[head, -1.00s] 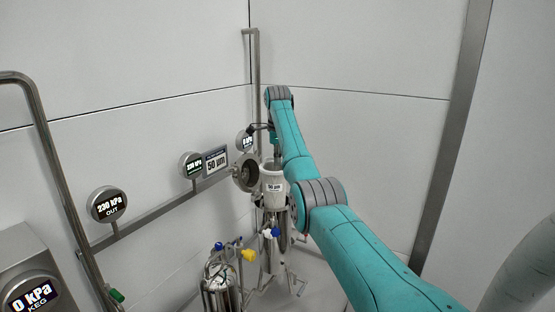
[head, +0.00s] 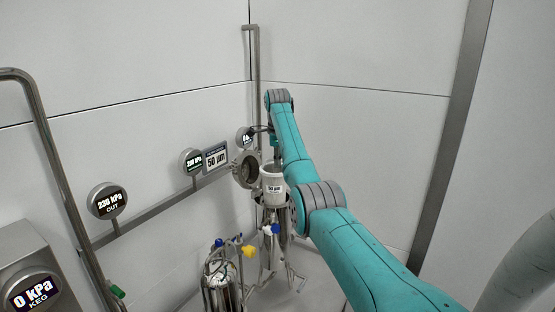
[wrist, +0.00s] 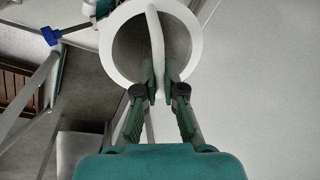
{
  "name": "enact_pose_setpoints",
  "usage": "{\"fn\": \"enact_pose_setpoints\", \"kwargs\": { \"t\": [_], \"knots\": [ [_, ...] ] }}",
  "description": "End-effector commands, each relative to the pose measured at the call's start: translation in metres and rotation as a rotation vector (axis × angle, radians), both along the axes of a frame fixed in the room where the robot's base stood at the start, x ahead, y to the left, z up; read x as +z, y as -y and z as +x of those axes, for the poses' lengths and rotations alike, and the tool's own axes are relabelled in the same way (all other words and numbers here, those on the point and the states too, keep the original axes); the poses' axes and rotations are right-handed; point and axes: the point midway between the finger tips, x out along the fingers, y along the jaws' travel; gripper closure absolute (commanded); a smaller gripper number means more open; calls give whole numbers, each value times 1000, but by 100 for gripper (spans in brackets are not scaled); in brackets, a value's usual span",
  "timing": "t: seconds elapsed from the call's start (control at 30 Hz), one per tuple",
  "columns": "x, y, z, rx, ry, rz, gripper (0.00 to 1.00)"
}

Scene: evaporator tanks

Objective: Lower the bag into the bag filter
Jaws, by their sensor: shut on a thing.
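My gripper (wrist: 160,91) is shut on this handle near the ring's edge. In the head view, my gripper is above the bag and partly hidden by my arm. The round filter lid (head: 246,170) stands open at left.
Gauges (head: 107,201) and pipes line the left wall. The right side is clear wall.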

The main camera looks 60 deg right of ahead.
Motion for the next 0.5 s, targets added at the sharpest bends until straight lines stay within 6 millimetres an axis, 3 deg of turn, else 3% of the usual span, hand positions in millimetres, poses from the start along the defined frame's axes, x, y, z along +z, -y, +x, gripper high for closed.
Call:
{"fn": "enact_pose_setpoints", "kwargs": {
  "t": [0.5],
  "knots": [
    [-13, 0, 0, 0, 1, -1, 100]
  ]
}}
